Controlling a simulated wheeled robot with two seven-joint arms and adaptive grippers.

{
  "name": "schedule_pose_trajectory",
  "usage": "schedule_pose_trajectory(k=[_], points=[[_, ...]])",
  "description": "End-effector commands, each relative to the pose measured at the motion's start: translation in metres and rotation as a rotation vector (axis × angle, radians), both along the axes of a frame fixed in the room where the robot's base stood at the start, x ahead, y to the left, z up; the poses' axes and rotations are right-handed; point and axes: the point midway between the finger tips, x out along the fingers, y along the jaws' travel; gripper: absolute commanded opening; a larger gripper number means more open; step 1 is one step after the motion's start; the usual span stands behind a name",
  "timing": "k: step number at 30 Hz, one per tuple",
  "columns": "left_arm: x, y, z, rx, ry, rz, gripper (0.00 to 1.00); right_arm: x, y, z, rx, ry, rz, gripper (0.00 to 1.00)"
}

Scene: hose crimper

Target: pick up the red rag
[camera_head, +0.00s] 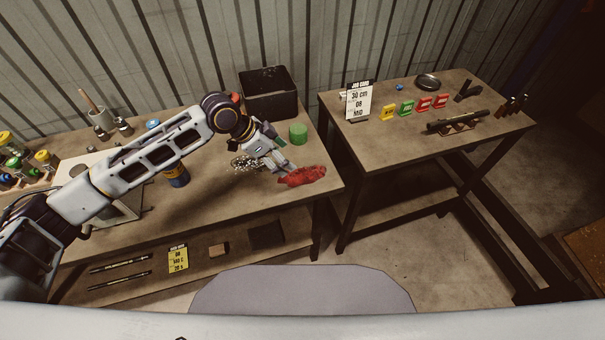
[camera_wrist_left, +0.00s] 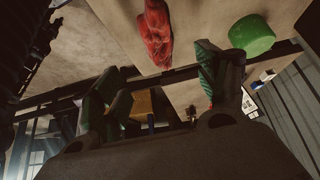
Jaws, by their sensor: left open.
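The red rag (camera_head: 302,176) lies crumpled on the left workbench (camera_head: 225,195), near its front right corner. My left gripper (camera_head: 282,166) reaches in from the left and is just left of the rag, close to the bench top. In the left wrist view the two green-tipped fingers (camera_wrist_left: 160,84) are spread apart with nothing between them. The rag (camera_wrist_left: 157,32) shows beyond the fingertips, between their two lines. I cannot tell whether a finger touches it. My right gripper is not in view.
A green cylinder (camera_head: 298,133) stands behind the rag; it also shows in the left wrist view (camera_wrist_left: 252,35). A black bin (camera_head: 268,95) stands farther back. A tangle of metal shavings (camera_head: 243,163) lies left of the gripper. A second table (camera_head: 400,150) stands right, across a gap.

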Motion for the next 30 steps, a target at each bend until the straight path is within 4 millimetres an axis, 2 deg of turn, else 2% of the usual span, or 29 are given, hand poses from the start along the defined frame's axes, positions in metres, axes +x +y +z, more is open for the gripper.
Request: schedule_pose_trajectory(k=[12, 30], points=[[0.009, -0.026, -0.042, 0.0, 0.001, 0.002, 0.73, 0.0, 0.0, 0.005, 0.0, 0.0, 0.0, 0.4], [0.01, -0.032, -0.051, -0.001, 0.002, 0.0, 0.73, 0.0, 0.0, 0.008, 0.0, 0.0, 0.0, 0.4]])
